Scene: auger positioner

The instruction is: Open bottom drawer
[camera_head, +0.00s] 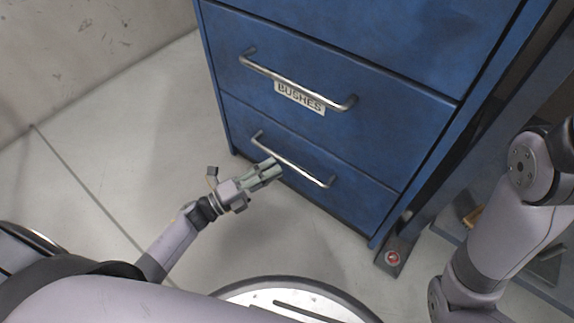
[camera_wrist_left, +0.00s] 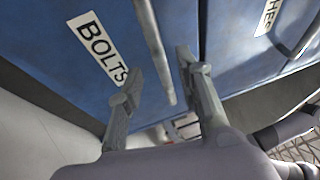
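The blue bottom drawer (camera_head: 335,178) is shut, its front in line with the cabinet. It has a silver bar handle (camera_head: 312,178). In the left wrist view the same drawer (camera_wrist_left: 60,65) carries a "BOLTS" label (camera_wrist_left: 97,50), which the gripper hides in the head view. My left gripper (camera_head: 274,169) is at the handle, near its left half. In the wrist view its two fingers (camera_wrist_left: 158,75) are apart, and the handle bar (camera_wrist_left: 152,40) runs through the gap between them. I cannot tell whether either finger touches it. My right gripper is out of view.
Above is a shut drawer (camera_head: 345,75) labelled "BUSHES" with its own bar handle (camera_head: 300,86). A blue frame post with a foot (camera_head: 393,257) stands right of the cabinet. The grey floor (camera_head: 130,120) left of the cabinet is clear.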

